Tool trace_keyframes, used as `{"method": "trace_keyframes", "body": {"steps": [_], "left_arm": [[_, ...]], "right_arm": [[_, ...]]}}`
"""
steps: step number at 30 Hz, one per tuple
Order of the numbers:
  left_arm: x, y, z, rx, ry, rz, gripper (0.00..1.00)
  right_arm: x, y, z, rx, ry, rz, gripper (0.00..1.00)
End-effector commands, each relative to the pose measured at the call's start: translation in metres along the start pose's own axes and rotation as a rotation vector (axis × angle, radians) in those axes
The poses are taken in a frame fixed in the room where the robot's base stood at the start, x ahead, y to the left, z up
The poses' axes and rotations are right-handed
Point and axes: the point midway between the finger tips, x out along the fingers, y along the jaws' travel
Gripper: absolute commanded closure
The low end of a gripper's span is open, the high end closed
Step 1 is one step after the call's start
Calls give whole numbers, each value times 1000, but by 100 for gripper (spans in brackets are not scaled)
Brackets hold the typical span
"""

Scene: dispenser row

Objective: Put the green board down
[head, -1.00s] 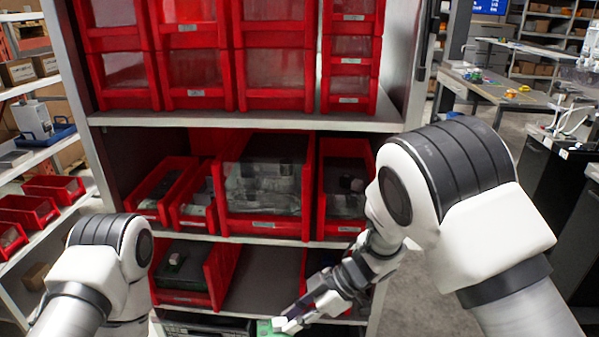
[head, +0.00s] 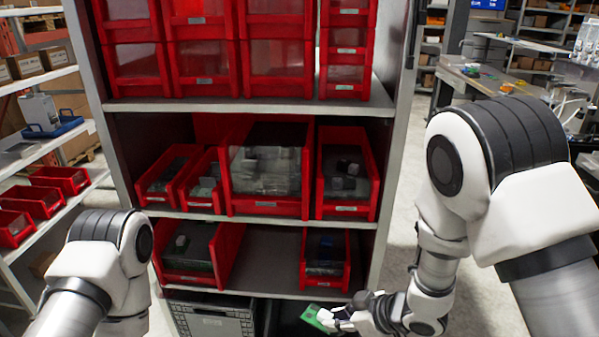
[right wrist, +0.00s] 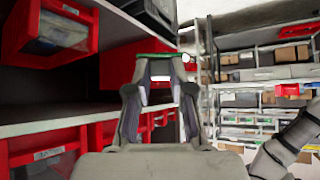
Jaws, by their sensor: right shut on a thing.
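The green board (head: 318,318) is at the bottom of the head view, in front of the shelf's lower right part. My right gripper (head: 340,318) is shut on one end of it. In the right wrist view a thin green strip of the board (right wrist: 158,55) shows between the fingertips of my right gripper (right wrist: 160,68). Most of the board is hidden there. The board appears held in the air, tilted, apart from the bins. My left arm shows at the lower left of the head view, but its gripper is not in view.
The shelf unit holds several red bins, such as a small bin (head: 326,268) just above the board and a wider bin (head: 200,262) to the left. The lower shelf board (head: 265,265) between them is bare. A grey crate (head: 212,318) stands below.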

Motion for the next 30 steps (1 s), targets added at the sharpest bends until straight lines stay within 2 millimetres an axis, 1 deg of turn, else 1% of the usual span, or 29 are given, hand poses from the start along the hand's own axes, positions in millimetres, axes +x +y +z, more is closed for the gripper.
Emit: {"method": "trace_keyframes", "body": {"steps": [1,6,9,12,16,26,28,30], "left_arm": [[0,0,0,0,0,0,49],[0,0,0,0,0,0,49],[0,0,0,0,0,0,49],[0,0,0,0,0,0,49],[0,0,0,0,0,0,49],[0,0,0,0,0,0,49],[0,0,0,0,0,0,49],[0,0,0,0,0,0,49]], "right_arm": [[-5,4,10,64,-5,57,100],[-24,34,50,355,-5,352,100],[-34,50,70,512,-3,512,100],[-42,62,83,621,1,623,100],[-46,69,91,681,4,682,100],[-46,70,90,685,4,684,100],[-44,69,92,685,3,683,100],[-35,67,103,687,1,679,100]]}}
